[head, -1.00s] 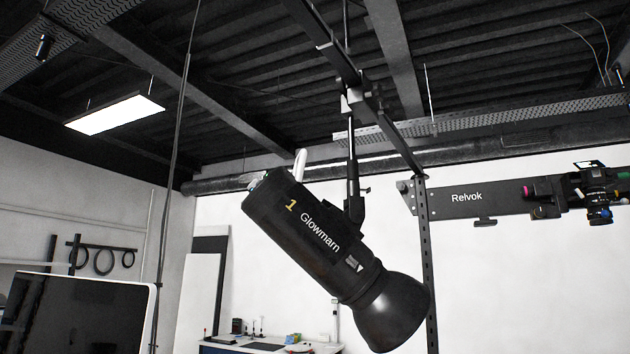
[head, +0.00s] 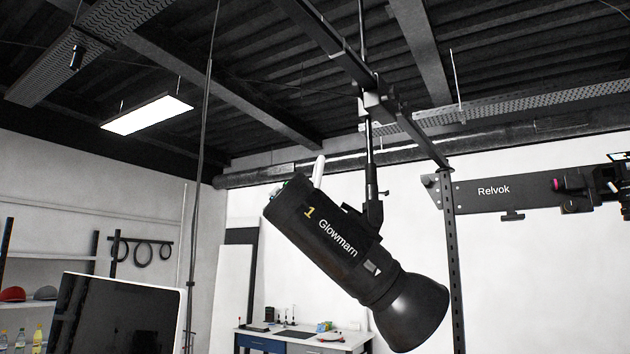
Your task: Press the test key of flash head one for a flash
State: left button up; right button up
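Flash head one (head: 335,238) is a black cylinder marked "1 Glowmarn" in the head view. It hangs tilted from an overhead rail by a bracket (head: 372,190), with its bell-shaped reflector (head: 415,310) pointing down to the right. Its upper left end carries small parts and a pale upright piece (head: 318,170). That end face is turned away, so I cannot make out the test key. Neither of my grippers is in view.
A black beam marked "Relvok" (head: 495,190) with a camera rig stands at the right. A dark monitor (head: 118,315) is at the lower left. A workbench (head: 300,340) stands behind, below the flash head. A thin dark pole (head: 203,150) rises left of it.

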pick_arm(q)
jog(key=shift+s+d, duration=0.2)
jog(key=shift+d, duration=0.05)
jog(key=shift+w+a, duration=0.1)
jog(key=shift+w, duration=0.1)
